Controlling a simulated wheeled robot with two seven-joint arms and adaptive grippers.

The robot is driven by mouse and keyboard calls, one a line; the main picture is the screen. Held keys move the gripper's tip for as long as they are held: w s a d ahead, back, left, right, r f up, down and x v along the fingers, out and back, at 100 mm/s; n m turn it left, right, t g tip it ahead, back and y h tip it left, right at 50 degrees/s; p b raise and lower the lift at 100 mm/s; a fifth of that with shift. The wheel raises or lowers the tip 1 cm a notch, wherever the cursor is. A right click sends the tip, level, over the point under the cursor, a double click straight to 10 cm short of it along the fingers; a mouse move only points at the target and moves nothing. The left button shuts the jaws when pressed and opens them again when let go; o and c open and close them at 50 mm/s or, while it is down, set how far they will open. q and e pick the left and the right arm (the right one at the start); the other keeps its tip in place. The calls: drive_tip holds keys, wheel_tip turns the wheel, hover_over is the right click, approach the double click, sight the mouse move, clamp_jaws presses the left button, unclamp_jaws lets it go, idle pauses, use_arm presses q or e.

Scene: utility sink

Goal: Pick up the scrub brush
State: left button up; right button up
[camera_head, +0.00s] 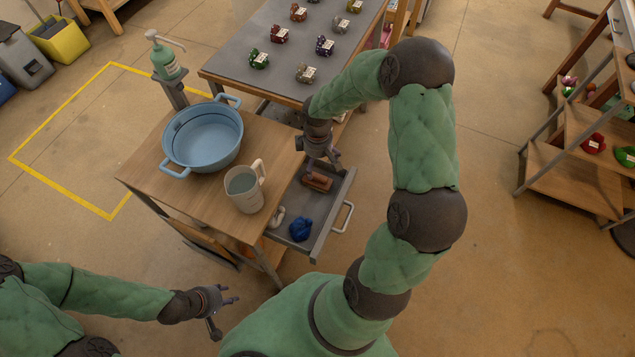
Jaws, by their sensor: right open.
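The scrub brush (316,181), a small reddish-brown block, lies in the far part of an open grey drawer (327,213) at the right side of the wooden sink table (198,205). My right gripper (325,166) is open and points down just above the brush, partly covering its far side. I cannot tell whether the fingers touch it. My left gripper (222,312) is at the lower left, away from the table, with its fingers apart and nothing between them.
A blue cloth (300,229) and a small whitish item (275,217) share the drawer. A blue basin (205,138) and a pitcher (244,188) stand on the table. A grey-topped table (283,40) with several small items stands behind.

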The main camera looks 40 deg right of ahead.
sight(319, 177)
wheel_tip(319, 177, down, 4)
drive_tip(key=shift+f+b, duration=0.1)
drive_tip(key=shift+b, duration=0.45)
drive_tip(key=f, duration=0.1)
drive_tip(key=f+b, duration=0.1)
drive_tip(key=f, duration=0.1)
drive_tip(key=f+b, duration=0.1)
drive_tip(key=f, duration=0.1)
drive_tip(key=shift+s, duration=0.3)
drive_tip(key=shift+r, duration=0.1)
drive_tip(key=shift+c, duration=0.3)
drive_tip(key=c, duration=1.3)
